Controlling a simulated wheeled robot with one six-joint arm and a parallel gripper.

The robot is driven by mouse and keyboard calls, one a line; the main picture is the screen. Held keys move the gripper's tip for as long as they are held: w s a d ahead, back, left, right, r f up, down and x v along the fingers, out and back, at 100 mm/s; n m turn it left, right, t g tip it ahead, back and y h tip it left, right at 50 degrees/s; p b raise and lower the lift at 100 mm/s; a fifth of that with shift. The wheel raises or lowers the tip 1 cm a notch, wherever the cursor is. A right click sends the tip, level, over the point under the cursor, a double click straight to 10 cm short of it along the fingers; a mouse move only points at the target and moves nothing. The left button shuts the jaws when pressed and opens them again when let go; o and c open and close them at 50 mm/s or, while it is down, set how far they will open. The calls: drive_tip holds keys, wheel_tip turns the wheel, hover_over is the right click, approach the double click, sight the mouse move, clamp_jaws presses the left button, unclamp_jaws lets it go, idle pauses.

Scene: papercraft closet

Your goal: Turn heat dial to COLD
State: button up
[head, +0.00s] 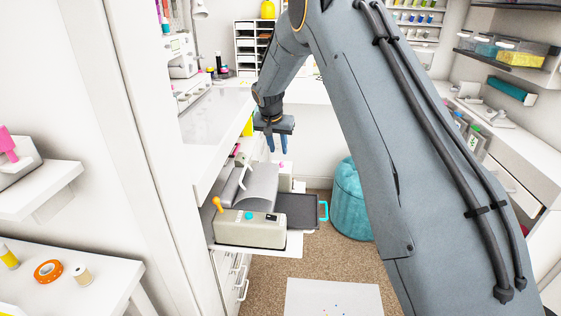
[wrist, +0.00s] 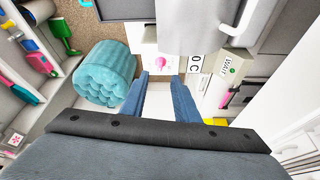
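A grey machine (head: 250,231) stands on a low shelf, with a teal knob on its front and an orange-tipped lever. A pink knob or marker (wrist: 160,62) sits on a white surface beyond my fingertips in the wrist view; it also shows small behind the machine in the head view (head: 281,165). Partly cut lettering (wrist: 195,64) and a "WAIT" label with a green light (wrist: 232,70) lie to its right. I cannot tell which part is the heat dial. My gripper (head: 277,150) hangs above and behind the machine, fingers apart and empty; it also shows in the wrist view (wrist: 160,77).
A teal tufted pouf (head: 350,200) stands right of the machine. A dark tray (head: 298,210) with a teal handle extends beside it. A white counter (head: 215,120) overhangs on the left. The carpet (head: 270,285) in front is mostly clear, with a white sheet on it.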

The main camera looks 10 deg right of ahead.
sight(281, 162)
drive_tip(key=shift+p+x, duration=0.85)
drive_tip(key=shift+x, duration=2.95)
drive_tip(key=shift+w, duration=0.1)
drive_tip(key=shift+c, duration=0.3)
clamp_jaws()
